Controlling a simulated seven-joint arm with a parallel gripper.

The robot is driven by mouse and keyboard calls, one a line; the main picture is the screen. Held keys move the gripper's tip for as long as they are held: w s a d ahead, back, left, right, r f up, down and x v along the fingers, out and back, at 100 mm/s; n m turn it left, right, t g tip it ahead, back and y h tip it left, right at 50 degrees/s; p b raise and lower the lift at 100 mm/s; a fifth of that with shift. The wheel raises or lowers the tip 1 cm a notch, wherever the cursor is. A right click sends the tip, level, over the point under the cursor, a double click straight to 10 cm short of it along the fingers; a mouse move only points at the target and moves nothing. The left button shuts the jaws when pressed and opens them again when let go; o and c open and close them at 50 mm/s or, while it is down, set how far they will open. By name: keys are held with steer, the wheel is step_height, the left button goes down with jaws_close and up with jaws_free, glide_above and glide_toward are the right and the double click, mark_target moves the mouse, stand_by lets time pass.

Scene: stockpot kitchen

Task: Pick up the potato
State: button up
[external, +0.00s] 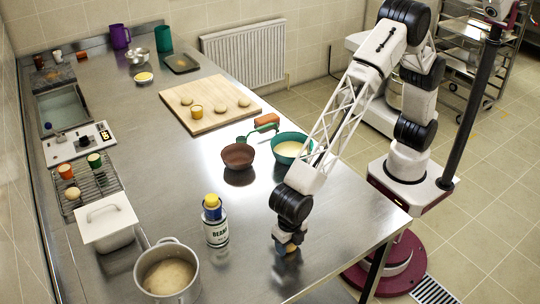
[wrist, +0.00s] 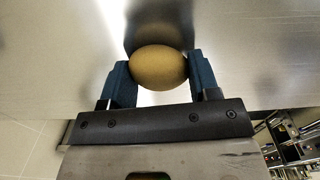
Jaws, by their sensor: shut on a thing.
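The potato (wrist: 158,67) is a smooth, tan-yellow oval in the wrist view, between the two blue fingers of my gripper (wrist: 160,78). My gripper is shut on it, with a finger against each end. In the external view my gripper (external: 289,246) is low over the near right part of the steel table, and a small part of the potato (external: 292,249) shows at the fingers. I cannot tell whether the potato touches the table.
A can labelled "BEAN" (external: 216,228) with a yellow-topped item stands left of my gripper. A stockpot (external: 167,272) is at the near left. A brown bowl (external: 238,157) and a teal bowl (external: 291,146) stand behind. The table's right edge is close to my gripper.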

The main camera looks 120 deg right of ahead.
step_height(320, 180, up, 3)
steer(key=shift+f, duration=0.1)
steer(key=shift+s+d, duration=0.1)
steer(key=shift+s, duration=0.25)
steer(key=s+d, duration=0.1)
steer(key=s, duration=0.4)
steer(key=s+d+r, duration=0.1)
steer(key=s, duration=0.4)
steer(key=s+d, duration=0.1)
steer(key=s, duration=0.4)
steer(key=shift+r, duration=0.35)
